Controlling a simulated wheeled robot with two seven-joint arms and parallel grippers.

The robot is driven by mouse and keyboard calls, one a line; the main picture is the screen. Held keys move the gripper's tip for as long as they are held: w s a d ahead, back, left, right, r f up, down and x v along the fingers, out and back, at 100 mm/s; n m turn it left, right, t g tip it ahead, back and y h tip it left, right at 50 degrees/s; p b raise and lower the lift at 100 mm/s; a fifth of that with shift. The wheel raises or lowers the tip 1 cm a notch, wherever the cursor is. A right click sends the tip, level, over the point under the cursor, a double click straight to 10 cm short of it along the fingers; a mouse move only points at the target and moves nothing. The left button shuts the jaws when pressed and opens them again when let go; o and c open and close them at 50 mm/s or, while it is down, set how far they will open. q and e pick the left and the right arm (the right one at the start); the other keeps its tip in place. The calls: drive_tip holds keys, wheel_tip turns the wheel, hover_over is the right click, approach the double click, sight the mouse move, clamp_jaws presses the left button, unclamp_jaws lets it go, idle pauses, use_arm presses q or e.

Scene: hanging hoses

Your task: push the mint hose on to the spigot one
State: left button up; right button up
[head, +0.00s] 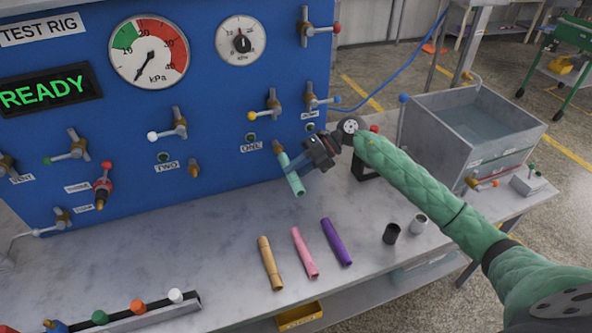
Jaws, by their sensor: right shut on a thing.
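The mint hose (293,177) is a short tube hanging tilted in front of the blue panel. Its upper end is at the brass spigot one (277,147), just right of the label ONE (250,147). I cannot tell whether the end is around the spigot or only touching it. My right gripper (308,160), dark, comes in from the right and is shut on the mint hose near its upper part. The hose's lower end is free above the bench. My left gripper is not in view.
Tan (270,263), pink (304,252) and purple (337,242) hoses lie on the grey bench (200,260). Two small cups (391,233) stand right of them. Spigot two (193,168) and several valve handles stick out of the blue panel (225,95). A metal tank (470,130) stands at right.

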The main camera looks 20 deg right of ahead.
drive_tip(key=shift+w+b, duration=1)
drive_tip(key=shift+w, duration=0.45)
idle(2.8)
drive_tip(key=shift+w+r, duration=0.15)
drive_tip(key=shift+r, duration=0.05)
drive_tip(key=o, duration=1.1)
drive_tip(key=shift+w+f, duration=0.15)
drive_tip(key=shift+w, duration=0.05)
drive_tip(key=shift+c, duration=0.2)
drive_tip(key=shift+s, duration=0.1)
drive_tip(key=b+v, duration=0.3)
drive_tip(key=v, duration=0.4)
drive_tip(key=shift+d+r, duration=0.2)
drive_tip(key=shift+d, duration=0.1)
